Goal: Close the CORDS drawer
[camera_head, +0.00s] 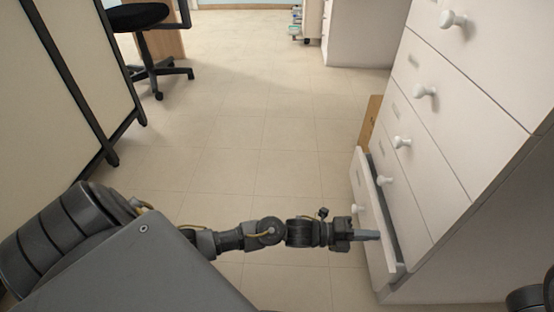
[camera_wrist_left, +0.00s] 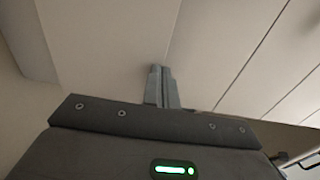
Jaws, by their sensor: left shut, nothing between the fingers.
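A white drawer cabinet (camera_head: 455,150) stands at the right in the head view. Its lowest drawer (camera_head: 369,186) is pulled out, with a dark gap behind its front panel and a white knob (camera_head: 357,209) on it. I cannot read any drawer label, so I cannot tell which is marked CORDS. My left gripper (camera_head: 376,236) is shut and empty, its fingertips at the open drawer's front. In the left wrist view, the shut fingers (camera_wrist_left: 162,85) point at a pale panel (camera_wrist_left: 110,45); I cannot tell whether they touch it. My right gripper does not show.
The drawers above have white knobs (camera_head: 424,91) and look shut. A brown box or board (camera_head: 370,122) stands beyond the open drawer. A black office chair (camera_head: 150,50) and a pale partition (camera_head: 70,75) are at the left. The tiled floor (camera_head: 250,120) between is clear.

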